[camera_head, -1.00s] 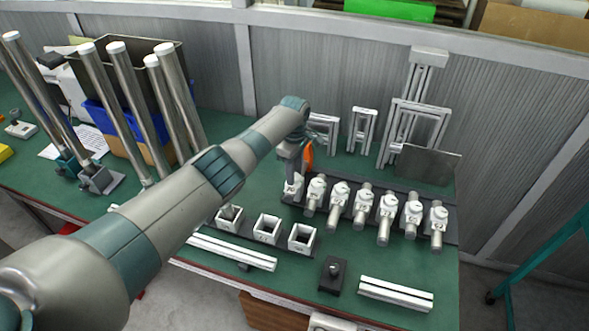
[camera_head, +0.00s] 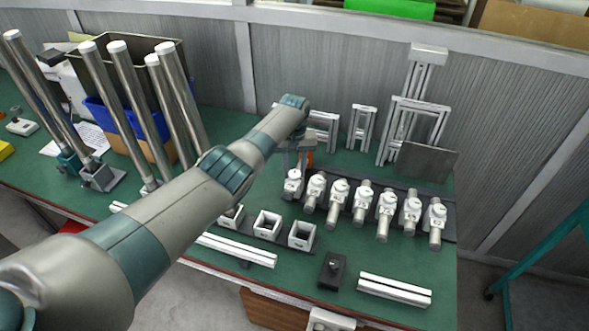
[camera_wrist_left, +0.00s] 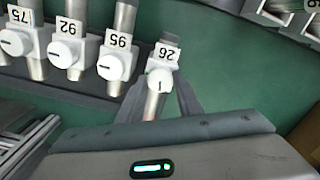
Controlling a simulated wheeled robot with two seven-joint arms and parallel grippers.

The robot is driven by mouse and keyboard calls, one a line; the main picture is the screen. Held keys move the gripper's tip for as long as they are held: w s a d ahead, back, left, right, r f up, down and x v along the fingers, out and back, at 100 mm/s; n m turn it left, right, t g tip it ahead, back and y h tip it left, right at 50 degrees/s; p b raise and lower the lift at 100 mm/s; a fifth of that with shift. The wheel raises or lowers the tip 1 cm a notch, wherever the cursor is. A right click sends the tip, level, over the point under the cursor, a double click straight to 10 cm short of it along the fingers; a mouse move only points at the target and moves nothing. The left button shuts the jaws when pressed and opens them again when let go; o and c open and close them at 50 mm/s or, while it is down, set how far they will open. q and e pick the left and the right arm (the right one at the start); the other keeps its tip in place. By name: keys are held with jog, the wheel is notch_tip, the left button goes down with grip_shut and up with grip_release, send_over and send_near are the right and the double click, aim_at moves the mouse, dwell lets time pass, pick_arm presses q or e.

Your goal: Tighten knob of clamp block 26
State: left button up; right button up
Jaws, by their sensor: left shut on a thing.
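Clamp block 26 (camera_head: 293,186) is the white block at the left end of the row of clamp blocks, on a grey rod. In the left wrist view its label (camera_wrist_left: 166,54) is upside down, above its white round knob (camera_wrist_left: 160,81) with a dark pointer line. My left gripper (camera_wrist_left: 160,88) is shut on the knob, with one grey finger on either side. In the head view the left gripper (camera_head: 296,164) comes down over the block from above, and the finger contact is too small to make out. My right gripper is not in view.
Several similar clamp blocks (camera_head: 363,192) stand close on the right, in a dark rack (camera_head: 449,222). White square sockets (camera_head: 302,235) and white rails (camera_head: 396,288) lie in front. Metal frames and a grey plate (camera_head: 426,161) stand behind. Green bench is bare between them.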

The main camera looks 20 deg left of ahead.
pick_arm(q)
jog(key=m, duration=0.4)
jog(key=shift+m, duration=0.3)
jog(key=m, duration=1)
jog(key=shift+m+b, duration=0.35)
jog(key=shift+m, duration=0.05)
jog(key=m, duration=0.5)
jog(key=shift+b, duration=0.3)
jog(key=shift+r, duration=0.1)
jog(key=o, duration=1)
jog(key=shift+o, duration=0.2)
jog(key=shift+r, duration=0.1)
